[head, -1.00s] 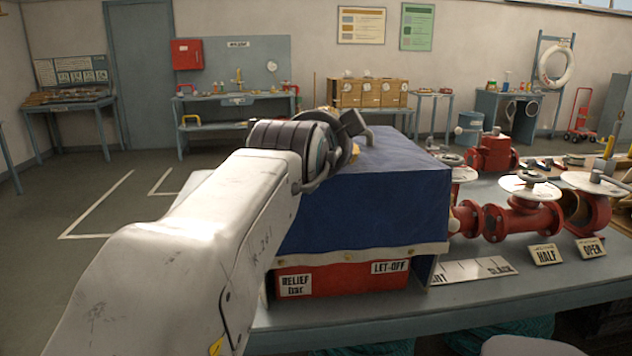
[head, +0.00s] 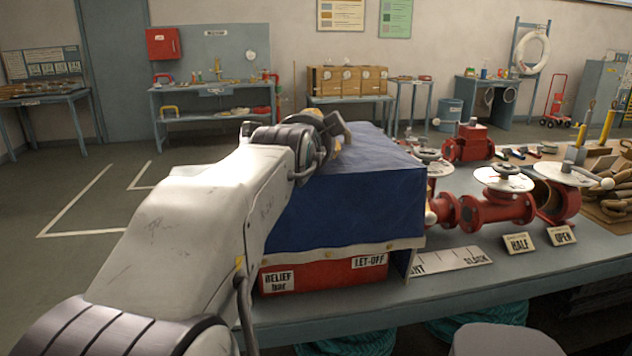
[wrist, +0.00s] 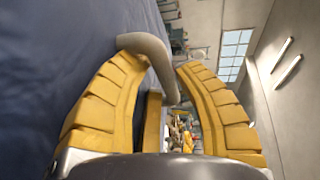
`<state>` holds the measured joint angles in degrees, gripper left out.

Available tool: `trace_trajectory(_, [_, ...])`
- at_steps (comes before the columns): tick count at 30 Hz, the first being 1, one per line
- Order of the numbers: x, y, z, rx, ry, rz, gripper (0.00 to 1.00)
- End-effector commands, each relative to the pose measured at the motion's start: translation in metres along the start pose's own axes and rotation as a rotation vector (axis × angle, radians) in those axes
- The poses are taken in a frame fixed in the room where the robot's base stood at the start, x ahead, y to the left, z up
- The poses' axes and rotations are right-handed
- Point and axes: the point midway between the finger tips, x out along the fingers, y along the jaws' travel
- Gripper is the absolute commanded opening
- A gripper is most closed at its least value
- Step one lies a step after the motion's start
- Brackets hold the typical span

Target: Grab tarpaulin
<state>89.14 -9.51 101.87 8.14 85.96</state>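The blue tarpaulin (head: 350,205) lies over a box-shaped unit on the bench and hangs down its front, with a pale eyeleted hem. Below the hem shows the unit's red front (head: 320,276), with "RELIEF" and "LET-OFF" labels. My gripper (head: 335,128) is at the tarpaulin's far top side, partly hidden by my arm. In the wrist view, its yellow fingers (wrist: 155,62) are apart. A bent grey bar (wrist: 150,52) passes between the fingertips; I cannot tell whether they touch it. The tarpaulin (wrist: 70,60) fills the left there, with no cloth visible between the fingers.
Red valves (head: 495,205) with white dials stand right of the unit, near "HALF" (head: 518,243) and "OPEN" (head: 562,236) signs. A grey stool (head: 505,340) stands in front. The floor at left is clear.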

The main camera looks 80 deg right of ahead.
Motion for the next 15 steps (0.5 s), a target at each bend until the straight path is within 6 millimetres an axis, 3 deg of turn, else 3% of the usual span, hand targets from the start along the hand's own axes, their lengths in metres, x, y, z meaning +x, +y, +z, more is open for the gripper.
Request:
trace_trajectory(9, [-0.0002,0.0,0.0,0.0,0.0,0.0,0.0])
trace_trajectory(15, [-0.001,-0.0026,-0.0002,0.0,0.0,-0.006,0.0])
